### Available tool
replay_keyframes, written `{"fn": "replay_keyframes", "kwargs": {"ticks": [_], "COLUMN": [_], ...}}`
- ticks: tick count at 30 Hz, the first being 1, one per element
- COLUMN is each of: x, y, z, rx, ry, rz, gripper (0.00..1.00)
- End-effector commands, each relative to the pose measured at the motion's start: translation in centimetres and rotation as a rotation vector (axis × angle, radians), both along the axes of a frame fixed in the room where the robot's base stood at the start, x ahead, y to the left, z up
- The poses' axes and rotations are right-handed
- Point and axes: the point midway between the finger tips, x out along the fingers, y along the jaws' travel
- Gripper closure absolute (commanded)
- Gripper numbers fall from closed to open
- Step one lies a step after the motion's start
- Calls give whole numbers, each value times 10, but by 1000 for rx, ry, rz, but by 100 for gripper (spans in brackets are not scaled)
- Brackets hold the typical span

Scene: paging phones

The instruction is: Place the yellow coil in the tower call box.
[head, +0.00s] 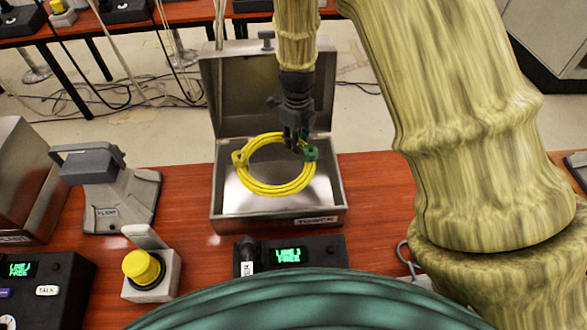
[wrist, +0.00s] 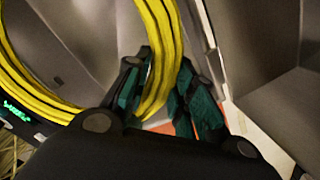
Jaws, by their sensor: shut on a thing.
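The yellow coil (head: 243,172) is a ring of several strands, seen in the head view over the open metal call box (head: 279,220). The box's front label appears to read TOWER. My gripper (head: 302,147) is shut on the coil's upper right side. In the wrist view the coil (wrist: 158,50) passes between the green fingertips (wrist: 165,90) of my gripper. The coil lies within the box's outline from above; I cannot tell whether it touches the box floor. The lid (head: 232,95) stands open behind it.
A grey PLANT-type stand (head: 105,190) and a yellow-button unit (head: 145,268) are left of the box. A black display unit (head: 318,253) sits in front of it. Another metal box (head: 25,175) is at the far left. The red-brown table (head: 370,190) is bare right of the box.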

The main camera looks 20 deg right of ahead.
Motion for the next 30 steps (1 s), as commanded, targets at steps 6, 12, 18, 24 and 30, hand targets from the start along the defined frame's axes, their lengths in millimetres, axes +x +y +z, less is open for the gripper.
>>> {"fn": "replay_keyframes", "kwargs": {"ticks": [6,12,18,24,30], "x": [0,-1,0,0,0], "y": [0,0,0,0,0], "z": [-31,-59,-82,-90,-106], "rx": [1,2,1,1,1], "ry": [2,2,1,-1,1], "rz": [0,-1,-1,-1,-1], "gripper": [100,100,100,100,100]}}
